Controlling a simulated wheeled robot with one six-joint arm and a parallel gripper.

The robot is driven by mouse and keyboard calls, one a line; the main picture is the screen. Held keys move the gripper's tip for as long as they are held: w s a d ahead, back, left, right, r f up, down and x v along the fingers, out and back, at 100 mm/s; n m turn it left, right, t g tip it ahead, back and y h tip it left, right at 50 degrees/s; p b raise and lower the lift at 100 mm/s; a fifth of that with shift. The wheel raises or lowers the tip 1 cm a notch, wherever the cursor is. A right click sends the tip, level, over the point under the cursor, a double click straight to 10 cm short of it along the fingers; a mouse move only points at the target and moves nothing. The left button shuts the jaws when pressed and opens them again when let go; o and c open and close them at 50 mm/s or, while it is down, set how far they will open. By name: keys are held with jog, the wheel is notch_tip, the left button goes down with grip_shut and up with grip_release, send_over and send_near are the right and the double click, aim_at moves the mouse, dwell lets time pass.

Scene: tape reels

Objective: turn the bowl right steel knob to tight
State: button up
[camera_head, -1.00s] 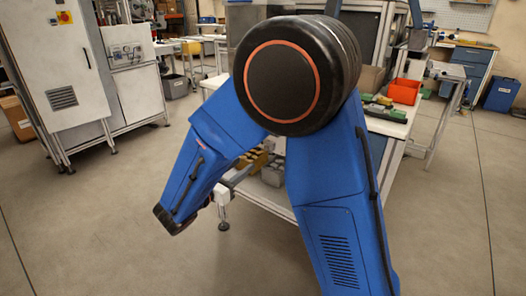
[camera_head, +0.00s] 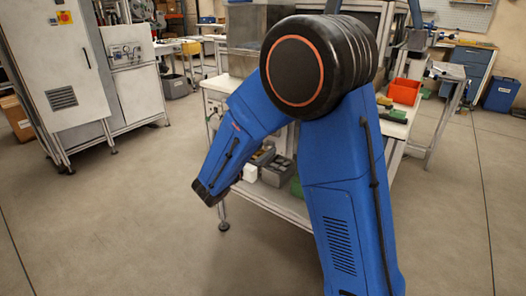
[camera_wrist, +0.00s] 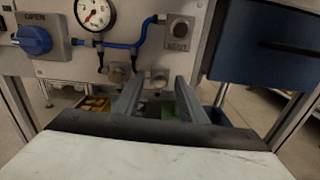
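In the wrist view, two small steel knobs sit low on a light panel: a left one (camera_wrist: 118,73) and a right one (camera_wrist: 160,77). The right one shows between my fingers, beyond their tips. My gripper (camera_wrist: 159,80) is open, with a clear gap between its two grey fingers. It holds nothing, and I see no contact with either knob. The turn state of the knobs is too small to read. In the head view my arm hides the knobs and gripper.
A blue knob (camera_wrist: 33,40) marked OPEN, a pressure gauge (camera_wrist: 95,14), blue tubing (camera_wrist: 130,45) and a square fitting marked VENT (camera_wrist: 179,32) crowd the panel. A dark blue box (camera_wrist: 262,45) stands right. In the head view, an orange bin (camera_head: 403,91) sits on the bench.

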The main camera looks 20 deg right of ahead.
grip_shut()
jog(key=shift+m, duration=0.3)
jog(key=m, duration=0.9)
dwell(0.4)
jog(key=shift+d+f+m, duration=0.1)
jog(key=shift+m, duration=0.2)
grip_release()
jog(key=shift+s, duration=0.1)
